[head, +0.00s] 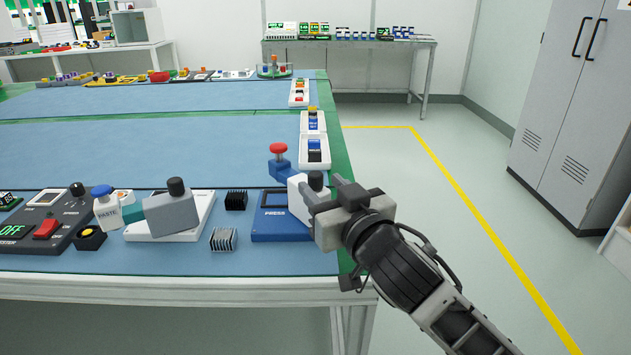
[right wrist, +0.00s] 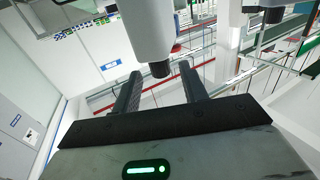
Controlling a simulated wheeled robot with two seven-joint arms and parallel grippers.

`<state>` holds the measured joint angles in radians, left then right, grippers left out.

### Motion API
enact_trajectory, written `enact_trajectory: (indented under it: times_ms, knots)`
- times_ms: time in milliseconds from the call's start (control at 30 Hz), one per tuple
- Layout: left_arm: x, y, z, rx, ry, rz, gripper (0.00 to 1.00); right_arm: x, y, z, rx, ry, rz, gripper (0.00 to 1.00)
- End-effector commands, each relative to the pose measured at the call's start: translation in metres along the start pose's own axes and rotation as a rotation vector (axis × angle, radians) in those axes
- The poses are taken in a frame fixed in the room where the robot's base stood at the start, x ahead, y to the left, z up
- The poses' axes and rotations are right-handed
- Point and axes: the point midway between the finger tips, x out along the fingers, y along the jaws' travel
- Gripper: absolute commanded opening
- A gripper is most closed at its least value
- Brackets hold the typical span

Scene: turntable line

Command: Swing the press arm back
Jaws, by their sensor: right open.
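The press has a blue base (head: 283,229) lettered PRESS at the table's near right corner. Its white arm (head: 297,196) stands above the base, with a black knob (head: 316,181) on top. My right gripper (head: 325,192) is at the right side of this arm, partly hiding it. In the right wrist view the gripper (right wrist: 160,82) is open. A pale body with a dark round end (right wrist: 160,69), apparently the press arm and knob, shows between the fingertips. Contact cannot be told. My left gripper is not in view.
A grey-armed device (head: 170,213), a black finned block (head: 236,200) and a silver finned block (head: 223,239) are left of the press. A red-knobbed blue piece (head: 279,160) stands just behind. The floor right of the table is clear up to the grey cabinet (head: 570,100).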

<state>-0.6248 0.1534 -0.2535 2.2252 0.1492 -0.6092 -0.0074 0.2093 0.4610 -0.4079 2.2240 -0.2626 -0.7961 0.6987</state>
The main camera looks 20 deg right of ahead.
Motion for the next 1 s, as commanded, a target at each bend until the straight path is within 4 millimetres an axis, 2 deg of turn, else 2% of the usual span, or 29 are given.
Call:
enact_trajectory:
  times_ms: [100, 233, 600, 633, 767, 1000]
  knots:
    - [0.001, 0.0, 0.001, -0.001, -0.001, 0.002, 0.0, 0.019, 0.0, 0.0, -0.001, 0.002, 0.001, 0.43]
    - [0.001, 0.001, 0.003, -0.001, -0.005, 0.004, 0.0, 0.032, 0.0, 0.0, -0.001, 0.002, 0.0, 0.43]
    - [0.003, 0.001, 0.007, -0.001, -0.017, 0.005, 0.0, 0.037, 0.0, 0.0, 0.0, 0.0, -0.001, 0.43]
    - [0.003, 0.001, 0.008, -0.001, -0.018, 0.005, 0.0, 0.037, 0.0, 0.0, 0.0, 0.0, -0.001, 0.38]
    - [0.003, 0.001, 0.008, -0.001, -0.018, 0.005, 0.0, 0.037, 0.0, 0.0, 0.0, 0.0, -0.001, 0.01]
    - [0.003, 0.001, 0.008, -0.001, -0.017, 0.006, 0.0, 0.038, 0.003, 0.0, 0.001, 0.001, 0.014, 0.0]
